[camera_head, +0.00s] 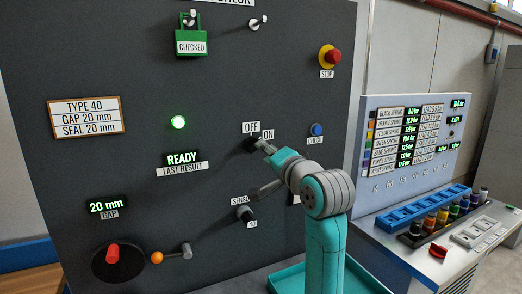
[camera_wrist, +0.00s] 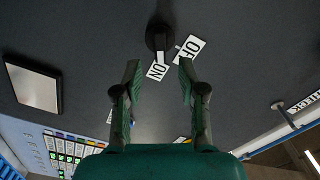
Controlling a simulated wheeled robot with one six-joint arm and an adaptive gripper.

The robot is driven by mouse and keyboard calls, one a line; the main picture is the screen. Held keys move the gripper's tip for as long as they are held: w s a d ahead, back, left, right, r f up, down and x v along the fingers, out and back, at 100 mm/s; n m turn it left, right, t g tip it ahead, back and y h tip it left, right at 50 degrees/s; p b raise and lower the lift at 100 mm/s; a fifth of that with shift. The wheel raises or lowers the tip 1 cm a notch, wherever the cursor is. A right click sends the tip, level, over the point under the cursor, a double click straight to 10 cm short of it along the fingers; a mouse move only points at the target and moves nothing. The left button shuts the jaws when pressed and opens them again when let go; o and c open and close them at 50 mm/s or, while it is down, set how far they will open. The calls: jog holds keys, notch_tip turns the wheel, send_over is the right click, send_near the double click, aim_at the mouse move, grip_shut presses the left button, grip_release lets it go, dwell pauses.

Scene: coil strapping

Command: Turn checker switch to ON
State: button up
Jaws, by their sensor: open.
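The checker switch is a round black knob (camera_wrist: 159,36) on the dark panel, with an ON tag (camera_wrist: 157,70) and an OFF tag (camera_wrist: 188,50) beside it. A pale mark shows on the knob's side facing my fingers, near the ON tag; I cannot tell its exact setting. In the head view the switch (camera_head: 250,144) sits under the OFF and ON tags, partly hidden by my upper finger. My gripper (camera_head: 260,170) is open and empty in front of the panel. In the wrist view its fingers (camera_wrist: 159,70) are spread, with the knob beyond the tips and between their lines.
A teal tray (camera_head: 285,278) lies below. A spring console (camera_head: 415,150) stands right.

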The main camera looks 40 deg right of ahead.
jog(key=v, duration=0.7)
dwell(0.4)
jog(key=a+f+n+y, duration=0.1)
jog(key=a+f, duration=0.2)
jog(key=f, duration=0.5)
jog(key=a+f+n, duration=0.1)
jog(key=a+f, duration=0.1)
jog(key=f, duration=0.7)
jog(key=s+a+f+n, duration=0.2)
jog(key=s+a+f, duration=0.2)
jog(key=f, duration=0.3)
jog(key=s+a+f+n+g+y, duration=0.1)
jog(key=s+a+f, duration=0.2)
jog(key=f, duration=0.4)
jog(key=s+a+f+n, duration=0.2)
jog(key=s+a+f, duration=0.2)
jog(key=s+f, duration=0.2)
jog(key=shift+a+f+n+g, duration=0.3)
jog(key=shift+a+f, duration=0.05)
jog(key=shift+f, duration=0.1)
jog(key=s+a+f+n+y, duration=0.1)
jog(key=s+a+f+n, duration=0.1)
jog(key=s, duration=1)
jog(key=s+a+f+n+g+y, duration=0.1)
jog(key=s+a+n, duration=0.4)
jog(key=s, duration=0.7)
jog(key=shift+s+f+n+y, duration=0.4)
jog(key=shift+f+y, duration=0.1)
jog(key=shift+f, duration=0.3)
